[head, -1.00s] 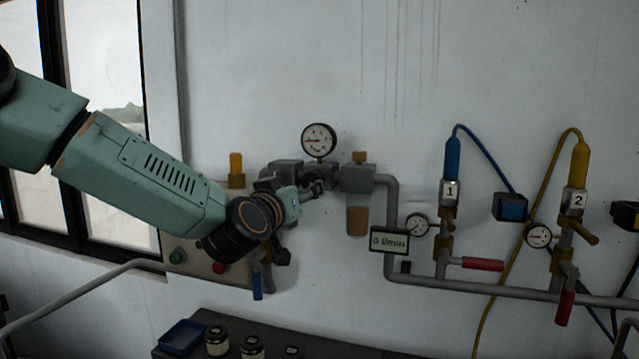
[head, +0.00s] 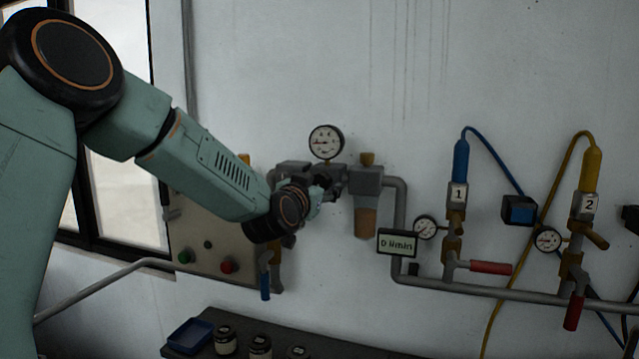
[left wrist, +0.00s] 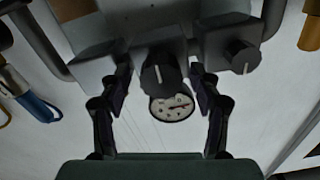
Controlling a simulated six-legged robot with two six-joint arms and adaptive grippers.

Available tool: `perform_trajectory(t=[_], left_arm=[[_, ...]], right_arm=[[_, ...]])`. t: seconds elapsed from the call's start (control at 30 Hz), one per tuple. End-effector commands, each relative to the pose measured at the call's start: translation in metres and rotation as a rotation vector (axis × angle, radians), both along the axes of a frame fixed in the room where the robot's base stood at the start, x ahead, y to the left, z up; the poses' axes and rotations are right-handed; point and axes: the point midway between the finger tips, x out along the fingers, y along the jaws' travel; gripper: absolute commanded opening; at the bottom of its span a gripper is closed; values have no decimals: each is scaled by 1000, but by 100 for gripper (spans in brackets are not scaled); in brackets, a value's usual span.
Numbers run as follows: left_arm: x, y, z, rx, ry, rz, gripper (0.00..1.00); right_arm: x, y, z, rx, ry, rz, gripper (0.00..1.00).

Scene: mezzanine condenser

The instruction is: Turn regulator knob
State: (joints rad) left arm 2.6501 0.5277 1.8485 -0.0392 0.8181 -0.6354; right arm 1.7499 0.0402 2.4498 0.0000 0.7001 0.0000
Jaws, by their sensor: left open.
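The regulator knob (left wrist: 158,74) is black with a white mark and sits on the middle grey block, above the gauge in the left wrist view. My left gripper (head: 328,187) is in front of the regulator in the head view and hides most of it. In the left wrist view its two open fingers stand on either side of the knob, with gaps visible; contact cannot be told. The white pressure gauge (head: 326,142) stands on top of the regulator and also shows in the left wrist view (left wrist: 172,107). My right gripper is not in view.
A second black knob (left wrist: 241,56) is on the block to the right in the left wrist view. A filter bowl (head: 366,222), a flow display (head: 397,243) and a grey pipe (head: 400,210) are right of the regulator. A button panel (head: 212,235) and blue-handled valve (head: 265,285) are at left.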

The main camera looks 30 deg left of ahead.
Motion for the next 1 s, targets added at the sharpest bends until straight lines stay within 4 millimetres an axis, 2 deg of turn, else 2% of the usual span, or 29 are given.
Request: perform_trajectory(t=[0.4, 1.0], left_arm=[[7, 1, 0, -1, 0, -1, 63], [6, 1, 0, -1, 0, 0, 12]], right_arm=[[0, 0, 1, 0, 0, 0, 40], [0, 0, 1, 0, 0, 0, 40]])
